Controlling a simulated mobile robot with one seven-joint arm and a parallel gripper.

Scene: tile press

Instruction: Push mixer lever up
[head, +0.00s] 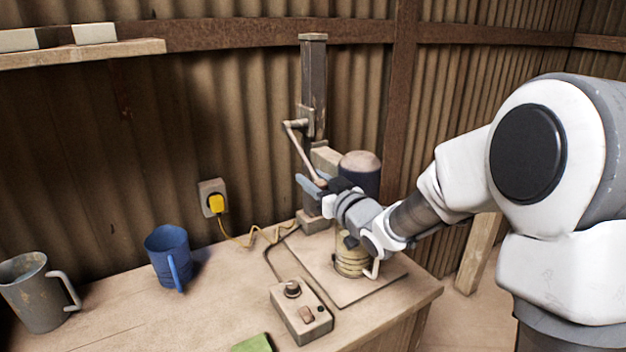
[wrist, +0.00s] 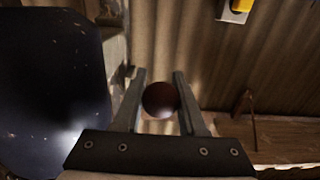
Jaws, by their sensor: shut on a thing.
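The mixer (head: 314,85) stands upright at the back of the table, a worn grey column with a dark rounded motor housing (head: 360,177) on its right. Its thin pinkish lever (head: 301,150) runs from a pivot on the column down to the right. My gripper (head: 308,183) is at the lever's low end. In the wrist view my gripper (wrist: 159,76) is shut on the lever's round brown knob (wrist: 160,99), which sits between the two fingers. In the head view the fingers partly hide the knob.
A yellowish mug (head: 351,256) stands under the mixer, below my wrist. A control box (head: 301,312) with a knob lies in front. A blue mug (head: 168,257) and a grey mug (head: 38,294) stand left. A yellow plug (head: 216,203) sits in the wall socket.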

